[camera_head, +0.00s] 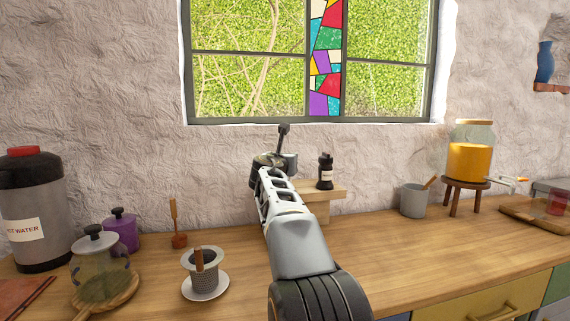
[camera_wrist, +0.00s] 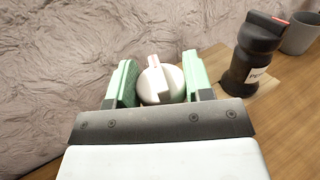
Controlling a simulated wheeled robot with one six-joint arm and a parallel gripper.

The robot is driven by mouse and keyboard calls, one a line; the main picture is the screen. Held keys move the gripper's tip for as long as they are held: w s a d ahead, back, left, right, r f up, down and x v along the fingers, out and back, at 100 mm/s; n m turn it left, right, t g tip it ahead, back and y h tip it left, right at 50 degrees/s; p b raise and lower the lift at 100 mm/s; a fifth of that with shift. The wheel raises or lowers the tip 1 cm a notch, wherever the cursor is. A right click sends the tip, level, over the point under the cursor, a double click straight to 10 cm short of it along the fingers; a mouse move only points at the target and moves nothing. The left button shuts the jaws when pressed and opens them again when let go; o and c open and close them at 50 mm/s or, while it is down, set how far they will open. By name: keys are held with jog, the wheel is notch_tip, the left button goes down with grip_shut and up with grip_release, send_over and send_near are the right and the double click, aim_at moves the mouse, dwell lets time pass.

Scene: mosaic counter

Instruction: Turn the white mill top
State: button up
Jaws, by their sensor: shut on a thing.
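The white mill top (camera_wrist: 150,88) shows in the wrist view as a round white cap with a small pinkish ridge. It sits between the two green-padded fingers of my gripper (camera_wrist: 160,78), which is shut on it. The mill's body below the top is hidden. In the head view my gripper (camera_head: 274,160) is at the wall end of my arm, above the left part of a small wooden stand (camera_head: 320,196). The white mill is hidden there behind my gripper and arm.
A dark labelled mill (camera_head: 325,172) stands close to the right of my gripper; it also shows in the wrist view (camera_wrist: 252,60). A grey cup (camera_head: 412,202) stands farther right. The rough wall is close behind. The counter's middle right is clear.

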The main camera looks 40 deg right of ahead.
jog(key=shift+r+m+g+h+p, duration=0.1)
jog(key=shift+m+g+h+p, duration=0.65)
jog(key=shift+g, duration=0.35)
jog(key=shift+m+g+h+p, duration=0.5)
jog(key=shift+m+g, duration=0.35)
jog(key=shift+g, duration=0.25)
jog(key=m+g+p, duration=0.1)
jog(key=g+p, duration=0.1)
jog(key=m+g+h+p, duration=0.1)
jog(key=p, duration=0.2)
jog(key=shift+r+m+g, duration=0.2)
jog(key=shift+m+g, duration=0.1)
jog(key=shift+g, duration=0.1)
jog(key=m+g+p, duration=0.3)
jog(key=g+p, duration=0.1)
jog(key=p, duration=0.3)
jog(key=shift+g+p, duration=0.35)
jog(key=shift+g, duration=0.05)
jog(key=shift+f+m+g+p, duration=0.1)
jog(key=shift+m+g+p, duration=0.2)
jog(key=shift+g+p, duration=0.45)
jog(key=shift+s+f+m+g+y+p, duration=0.2)
jog(key=shift+m+g+p, duration=0.3)
jog(key=shift+p, duration=0.65)
jog(key=shift+w+f+m+g+y+p, duration=0.1)
jog(key=shift+m+g+y+p, duration=0.3)
jog(key=shift+p, duration=0.7)
jog(key=o, duration=0.9)
jog(key=shift+r, duration=0.1)
